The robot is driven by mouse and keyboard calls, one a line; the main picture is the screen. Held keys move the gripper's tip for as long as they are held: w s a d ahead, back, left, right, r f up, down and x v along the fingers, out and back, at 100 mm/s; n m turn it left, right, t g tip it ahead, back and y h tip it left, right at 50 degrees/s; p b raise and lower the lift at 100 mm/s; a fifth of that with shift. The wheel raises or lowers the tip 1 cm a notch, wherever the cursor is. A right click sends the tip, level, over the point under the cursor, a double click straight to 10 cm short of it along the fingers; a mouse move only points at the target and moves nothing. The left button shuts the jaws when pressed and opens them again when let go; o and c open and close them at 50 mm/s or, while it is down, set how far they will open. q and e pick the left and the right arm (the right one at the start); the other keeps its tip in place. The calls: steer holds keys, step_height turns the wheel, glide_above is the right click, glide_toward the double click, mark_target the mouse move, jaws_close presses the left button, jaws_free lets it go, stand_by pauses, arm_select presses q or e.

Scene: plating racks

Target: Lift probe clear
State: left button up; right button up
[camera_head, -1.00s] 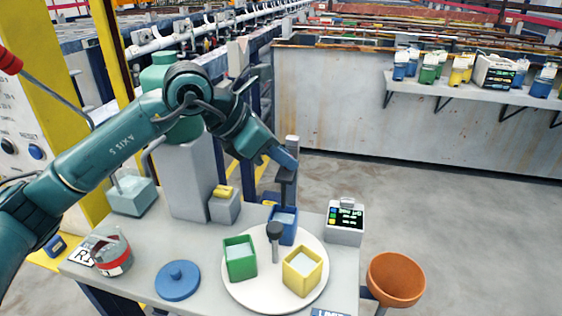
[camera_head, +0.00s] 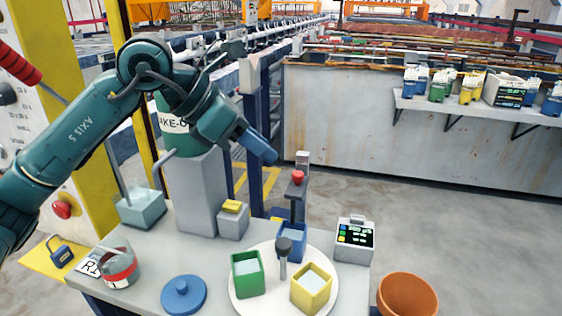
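My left gripper (camera_head: 264,151) is in the air, left of and above a dark upright piece with a red knob (camera_head: 297,178). A gap shows between them. This piece, perhaps the probe, stands over or behind the blue cup (camera_head: 291,242); whether its lower end is in the cup I cannot tell. I see nothing held, but the fingers are too small and turned to tell open from shut. A green cup (camera_head: 247,275) and a yellow cup (camera_head: 311,290) stand with the blue one on a round white plate (camera_head: 274,309). My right gripper is not in view.
A black-headed post (camera_head: 283,251) rises mid-plate. A meter with a lit display (camera_head: 355,239) stands right of the plate. A blue lid (camera_head: 183,295), a red-banded jar (camera_head: 119,269) and a grey column (camera_head: 196,195) stand left. An orange pot (camera_head: 407,295) is beyond the table's right side.

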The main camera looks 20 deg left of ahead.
arm_select(q)
steer(key=v, duration=0.5)
steer(key=shift+s, duration=0.1)
